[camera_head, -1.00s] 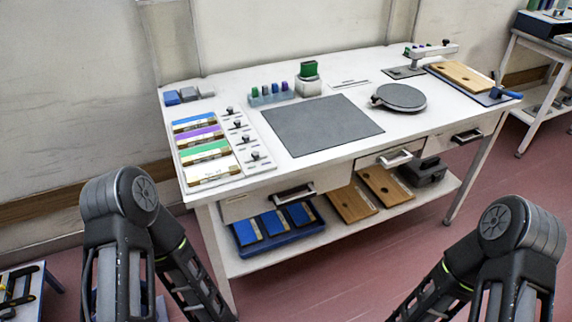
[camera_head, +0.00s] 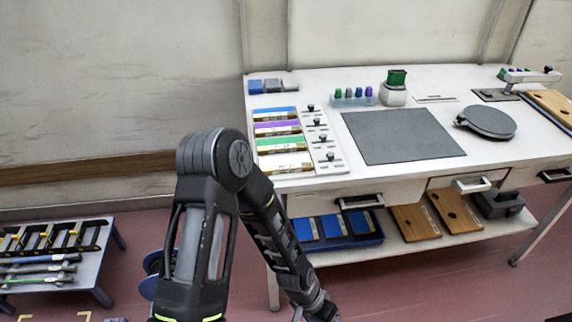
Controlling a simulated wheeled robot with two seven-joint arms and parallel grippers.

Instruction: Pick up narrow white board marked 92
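A narrow white board (camera_head: 286,163) lies at the front of a row of narrow boards near the left end of the white workbench. The others in the row carry blue (camera_head: 275,113), purple (camera_head: 277,128) and green (camera_head: 281,146) strips. The number 92 is too small to read on any of them. My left arm rises at the lower middle, with its elbow just left of the row.
A grey mat (camera_head: 402,136) and a round dark plate (camera_head: 486,121) are on the workbench (camera_head: 330,84). The lower shelf holds a blue tray (camera_head: 376,238). A low table (camera_head: 78,278) with tools stands at lower left.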

